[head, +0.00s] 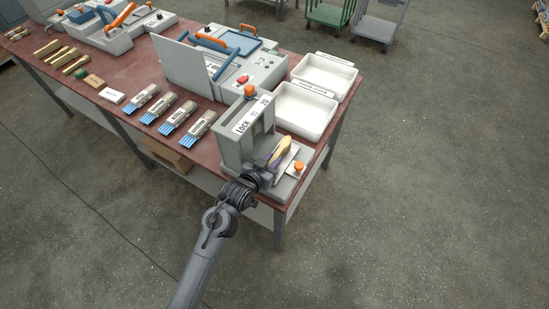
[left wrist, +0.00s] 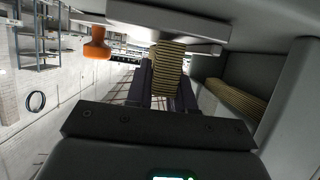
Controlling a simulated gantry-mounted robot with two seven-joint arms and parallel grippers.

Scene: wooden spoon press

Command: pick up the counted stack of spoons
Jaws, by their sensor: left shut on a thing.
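The stack of wooden spoons (head: 281,150) is a pale tan bundle at the front of the grey counting machine (head: 235,150). My left gripper (head: 268,172) reaches it from the front. In the left wrist view, the layered edges of the stack (left wrist: 168,68) show between the dark fingers, and the gripper is shut on it. I cannot tell whether the stack is lifted clear of the machine. More layered wood (left wrist: 236,98) shows inside the machine at the right of the wrist view. My right gripper is not in view.
An orange knob (head: 299,166) stands right of the stack, and an orange-topped lever (head: 250,91) rises behind it. Two white bins (head: 305,109) sit behind the machine. Several blue-tipped brushes (head: 159,109) lie left. The floor at right is clear.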

